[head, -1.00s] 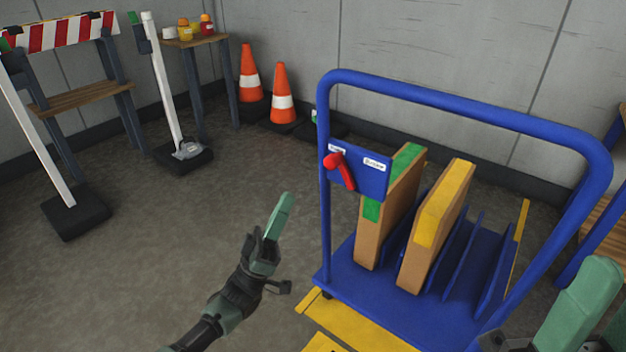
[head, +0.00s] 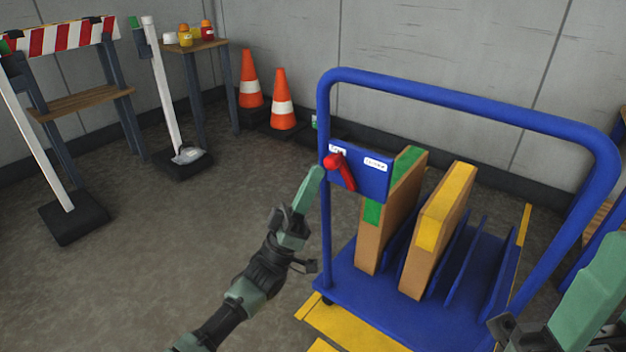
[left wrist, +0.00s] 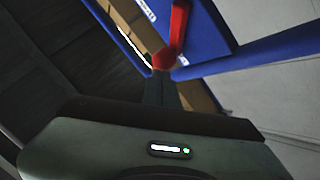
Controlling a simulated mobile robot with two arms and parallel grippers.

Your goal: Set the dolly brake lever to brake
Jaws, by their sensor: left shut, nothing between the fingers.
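The blue dolly (head: 342,268) stands at the right of the head view. A blue plate (head: 372,178) with two white labels is fixed at its left post, the label text too small to read. The red brake lever (head: 345,174) is on this plate, its round knob at the upper left, under the left label. My left gripper (head: 314,176) is shut and empty, its tip just left of the lever by the post. In the left wrist view the red lever (left wrist: 178,30) is right ahead of the fingers (left wrist: 160,90). My right gripper (head: 590,295) shows partly at the right edge; its jaws are unclear.
Two boards, one green-edged (head: 374,212) and one yellow-edged (head: 430,232), stand in the dolly's slots. Orange cones (head: 283,105), a small table with jars (head: 208,44) and a striped barrier (head: 65,35) stand at the back left. The floor at left centre is clear.

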